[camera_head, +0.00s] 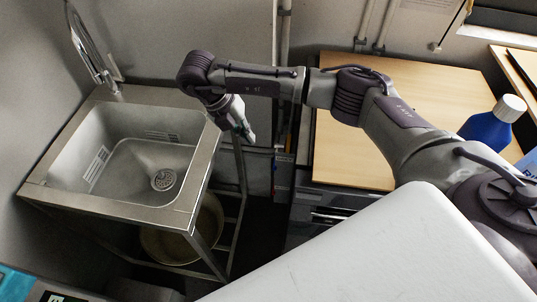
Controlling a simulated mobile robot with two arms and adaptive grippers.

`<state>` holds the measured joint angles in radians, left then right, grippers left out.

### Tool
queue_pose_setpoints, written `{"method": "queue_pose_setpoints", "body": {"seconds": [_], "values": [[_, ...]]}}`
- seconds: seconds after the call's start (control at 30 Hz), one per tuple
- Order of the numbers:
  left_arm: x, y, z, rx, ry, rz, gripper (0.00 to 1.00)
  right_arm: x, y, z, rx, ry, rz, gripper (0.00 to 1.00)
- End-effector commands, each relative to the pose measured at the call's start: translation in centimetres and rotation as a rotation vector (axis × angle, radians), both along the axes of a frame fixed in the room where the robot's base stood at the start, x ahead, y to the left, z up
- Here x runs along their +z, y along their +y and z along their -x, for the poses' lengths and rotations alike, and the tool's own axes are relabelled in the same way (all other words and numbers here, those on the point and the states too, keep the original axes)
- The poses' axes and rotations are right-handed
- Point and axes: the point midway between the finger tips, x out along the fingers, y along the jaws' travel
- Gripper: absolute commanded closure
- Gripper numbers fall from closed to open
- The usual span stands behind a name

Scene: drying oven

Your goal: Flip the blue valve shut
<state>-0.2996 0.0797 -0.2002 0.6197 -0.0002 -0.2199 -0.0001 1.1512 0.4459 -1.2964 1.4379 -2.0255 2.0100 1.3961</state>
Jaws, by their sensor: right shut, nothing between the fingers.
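My right arm reaches from the right across the wooden worktop, and its gripper (245,131) hangs over the right edge of the sink unit, pointing down. Its fingers are shut with nothing between them. I cannot make out the blue valve for certain. A narrow strip with small blue and red marks (275,173) shows in the dark gap just right of and below the gripper, but it is too small to identify. My left gripper is not in view.
A steel sink (120,150) with a curved tap (90,45) stands at the left on an open frame, with a round bucket (185,235) beneath. A wooden worktop (400,90) is at the right, with a blue bottle (490,127) with a white cap. Pipes (370,25) run down the back wall.

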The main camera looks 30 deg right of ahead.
Motion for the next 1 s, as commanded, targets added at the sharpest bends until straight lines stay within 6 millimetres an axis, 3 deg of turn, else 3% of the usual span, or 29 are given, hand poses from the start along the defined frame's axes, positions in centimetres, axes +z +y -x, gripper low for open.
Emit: {"method": "queue_pose_setpoints", "body": {"seconds": [0.1,0.3,0.53,1.0], "values": [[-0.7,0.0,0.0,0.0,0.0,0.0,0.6,-2.9,-0.9,0.7,-0.002,0.007,-0.001,1.0],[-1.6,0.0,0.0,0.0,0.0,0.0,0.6,-6.6,-2.5,1.5,-0.002,0.006,-0.001,1.0],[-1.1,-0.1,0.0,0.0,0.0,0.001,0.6,-8.1,-4.5,2.3,-0.001,0.003,0.001,1.0],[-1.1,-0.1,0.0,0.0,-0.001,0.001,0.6,-8.7,-4.9,2.5,0.0,-0.001,0.0,1.0]]}}
